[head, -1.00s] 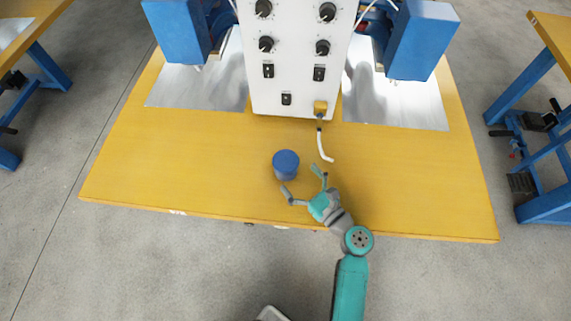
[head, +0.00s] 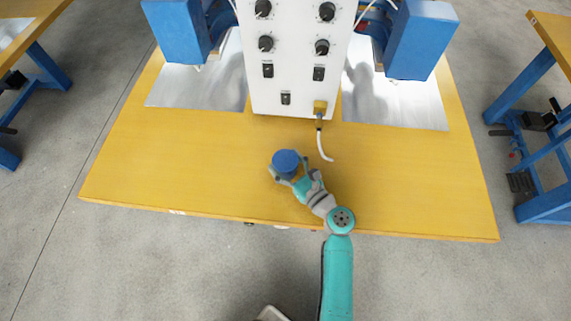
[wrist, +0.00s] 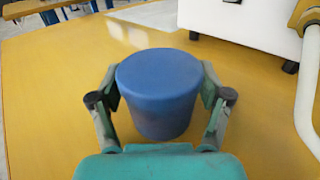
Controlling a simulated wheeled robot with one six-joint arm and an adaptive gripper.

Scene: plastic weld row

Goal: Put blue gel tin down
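The blue gel tin (head: 285,160) stands upright on the yellow tabletop, in front of the white control box. In the wrist view the tin (wrist: 159,90) fills the space between my two fingers. My gripper (head: 289,166) is low over the table with one finger on each side of the tin. In the wrist view the finger pads of my gripper (wrist: 160,88) are spread wide and lie very close to the tin's sides. Whether they touch it is hard to tell. The lower far side of the tin is hidden.
The white control box (head: 290,85) with knobs and switches stands behind the tin. A white bent tube (head: 322,145) hangs from its yellow fitting, right of the tin. Metal plates (head: 395,100) flank the box. The yellow table (head: 170,165) is clear to the left and right.

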